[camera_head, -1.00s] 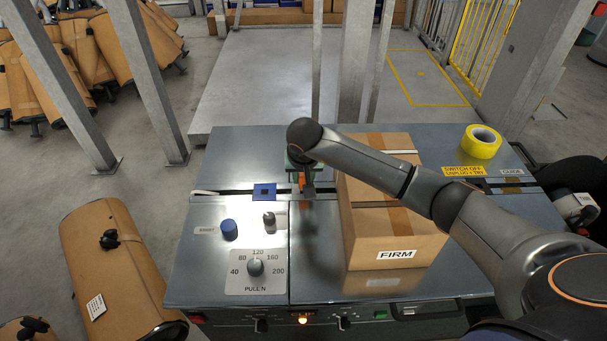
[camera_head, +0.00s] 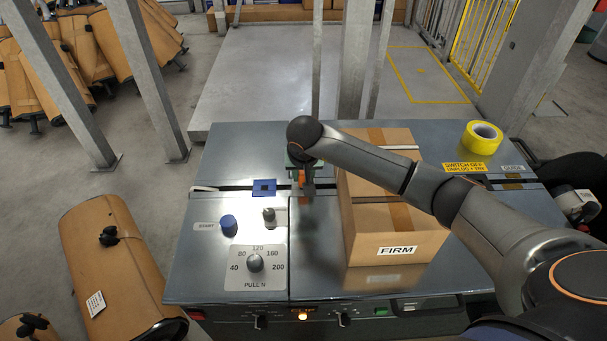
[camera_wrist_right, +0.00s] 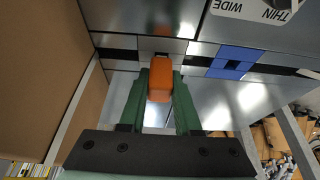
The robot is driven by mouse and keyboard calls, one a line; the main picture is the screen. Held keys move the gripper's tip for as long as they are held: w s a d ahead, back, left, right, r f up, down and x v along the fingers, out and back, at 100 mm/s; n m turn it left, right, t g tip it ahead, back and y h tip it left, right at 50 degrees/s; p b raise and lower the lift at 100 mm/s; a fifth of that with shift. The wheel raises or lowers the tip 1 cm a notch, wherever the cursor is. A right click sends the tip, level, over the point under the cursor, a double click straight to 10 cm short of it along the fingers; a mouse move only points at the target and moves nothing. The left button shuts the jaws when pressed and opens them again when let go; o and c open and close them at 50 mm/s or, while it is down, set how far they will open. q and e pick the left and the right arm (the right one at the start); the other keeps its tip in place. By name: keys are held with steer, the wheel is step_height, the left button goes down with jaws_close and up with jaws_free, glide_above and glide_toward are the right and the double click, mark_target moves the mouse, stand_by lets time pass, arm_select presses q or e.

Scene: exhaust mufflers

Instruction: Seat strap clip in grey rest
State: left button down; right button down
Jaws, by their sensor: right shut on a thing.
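My right gripper (camera_head: 304,184) is shut on the orange strap clip (camera_head: 301,177) above the slot in the machine's grey top. In the right wrist view the orange clip (camera_wrist_right: 160,80) sits between the two green fingers (camera_wrist_right: 158,100). A light grey piece that looks like the grey rest (camera_wrist_right: 147,44) lies at the dark slot just beyond the clip's far end. I cannot tell whether the clip touches it. In the head view the rest is mostly hidden by my gripper. My left gripper is not in view.
A blue rest (camera_head: 257,188) sits on the slot to the left. A cardboard box (camera_head: 366,242) marked FIRM stands close to the right of my gripper. A blue button (camera_head: 228,223), knobs and a yellow tape roll (camera_head: 482,139) are on the top.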

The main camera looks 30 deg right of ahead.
stand_by(1.0)
steer(key=shift+f+b, duration=0.45)
stand_by(0.5)
steer(key=c, duration=0.5)
jaws_free()
steer(key=shift+s+r, duration=0.1)
steer(key=shift+r, duration=0.3)
steer(key=p+v, duration=0.1)
steer(key=v, duration=1)
steer(key=shift+s+r, duration=0.25)
steer(key=shift+r, duration=0.05)
